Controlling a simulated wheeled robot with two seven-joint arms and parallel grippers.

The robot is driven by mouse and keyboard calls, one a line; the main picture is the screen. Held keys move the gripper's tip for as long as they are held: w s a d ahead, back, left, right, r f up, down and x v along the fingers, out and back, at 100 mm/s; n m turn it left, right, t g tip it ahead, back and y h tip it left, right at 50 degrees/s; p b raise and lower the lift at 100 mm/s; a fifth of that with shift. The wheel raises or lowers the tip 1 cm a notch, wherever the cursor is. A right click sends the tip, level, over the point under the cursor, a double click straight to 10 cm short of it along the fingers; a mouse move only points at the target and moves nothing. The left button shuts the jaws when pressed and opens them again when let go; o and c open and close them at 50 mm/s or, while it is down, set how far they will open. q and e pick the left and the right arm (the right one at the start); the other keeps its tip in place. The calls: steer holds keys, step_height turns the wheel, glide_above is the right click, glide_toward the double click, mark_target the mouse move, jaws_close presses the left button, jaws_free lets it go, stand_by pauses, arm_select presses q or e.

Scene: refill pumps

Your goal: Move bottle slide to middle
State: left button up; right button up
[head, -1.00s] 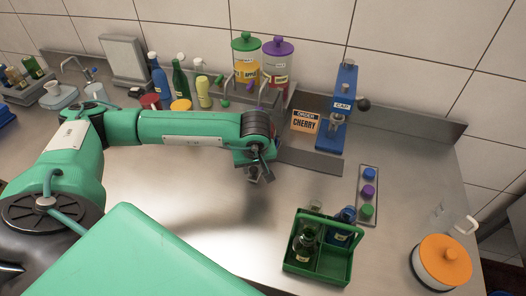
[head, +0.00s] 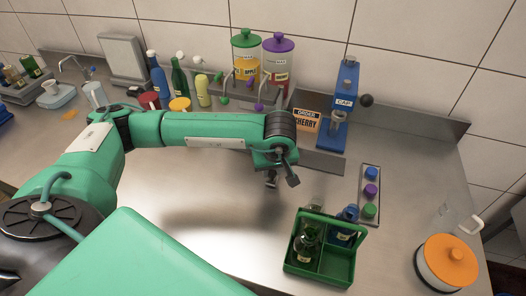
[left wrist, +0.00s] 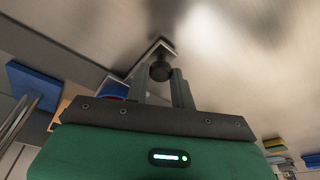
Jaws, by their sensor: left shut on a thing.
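My left gripper (head: 281,180) hangs over the steel counter in front of the dispensers, left of the blue cap press. In the left wrist view its two fingers (left wrist: 162,82) are shut on a dark round knob (left wrist: 160,71). A pale-edged bracket or plate lies right behind the knob; I cannot tell for sure that it is the bottle slide. In the head view my arm hides the bases of the dispensers and much of any slide there. A flat grey plate (head: 322,163) shows right of the gripper. My right gripper is not in view.
The blue cap press (head: 343,100) and an orange CHERRY order sign (head: 307,122) stand just right of my arm. A green bottle carrier (head: 320,262) with bottles, a tray of coloured caps (head: 370,190) and an orange-lidded pot (head: 447,262) are front right. Counter left of the carrier is clear.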

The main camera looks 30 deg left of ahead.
arm_select(q)
steer(key=shift+w+d+f+b, duration=0.15)
steer(key=shift+d+b, duration=0.25)
steer(key=shift+d, duration=0.4)
steer(key=shift+w+d+r+b, duration=0.1)
steer(key=shift+w+d+b, duration=0.2)
steer(key=shift+d, duration=0.85)
steer(key=o, duration=0.9)
